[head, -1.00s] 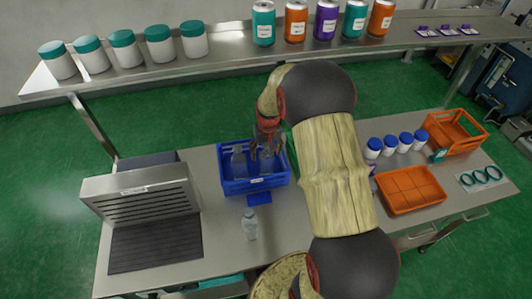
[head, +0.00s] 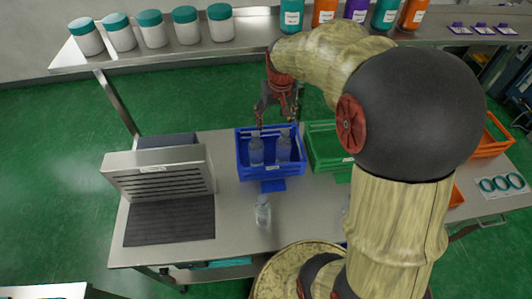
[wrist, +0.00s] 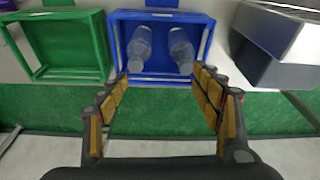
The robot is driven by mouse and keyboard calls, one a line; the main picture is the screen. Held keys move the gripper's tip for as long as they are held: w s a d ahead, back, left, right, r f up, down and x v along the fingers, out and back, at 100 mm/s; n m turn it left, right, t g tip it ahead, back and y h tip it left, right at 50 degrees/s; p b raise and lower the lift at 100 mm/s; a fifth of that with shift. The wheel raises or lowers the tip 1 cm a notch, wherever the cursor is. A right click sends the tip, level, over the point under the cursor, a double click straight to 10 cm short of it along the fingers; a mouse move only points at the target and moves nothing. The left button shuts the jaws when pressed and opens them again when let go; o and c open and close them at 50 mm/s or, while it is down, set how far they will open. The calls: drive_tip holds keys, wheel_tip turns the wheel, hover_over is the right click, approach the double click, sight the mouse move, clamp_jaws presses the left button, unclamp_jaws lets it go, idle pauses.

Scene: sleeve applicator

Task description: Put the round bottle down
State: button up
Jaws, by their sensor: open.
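My gripper (head: 277,118) is open and empty above the back edge of the blue crate (head: 272,172). In the wrist view my gripper (wrist: 163,82) has its fingers spread wide, with the crate (wrist: 208,42) beyond them. Two clear bottles stand in the crate, a left one (head: 256,150) and a right one (head: 283,147); both also show in the wrist view, one on the left (wrist: 140,45) and one on the right (wrist: 181,50). A third clear bottle (head: 263,211) stands on the table in front of the crate. I cannot tell which is the round bottle.
A green crate (head: 322,148) stands right of the blue crate. A grey slatted machine (head: 160,182) with a dark mat (head: 170,222) is at left. White jars with teal lids (head: 187,28) and coloured cans line the shelf above. Bare table surrounds the front bottle.

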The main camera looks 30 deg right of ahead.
drive_tip(key=s+a+r+n+t, duration=0.2)
drive_tip(key=s+a+r, duration=0.4)
drive_tip(key=a+r, duration=0.25)
drive_tip(key=s+a+r+n+t, duration=0.1)
drive_tip(key=s+a+r+n, duration=0.1)
drive_tip(key=s+a, duration=0.8)
drive_tip(key=s+r, duration=0.1)
drive_tip(key=s, duration=0.3)
drive_tip(key=shift+y, duration=0.4)
drive_tip(key=shift+f, duration=0.1)
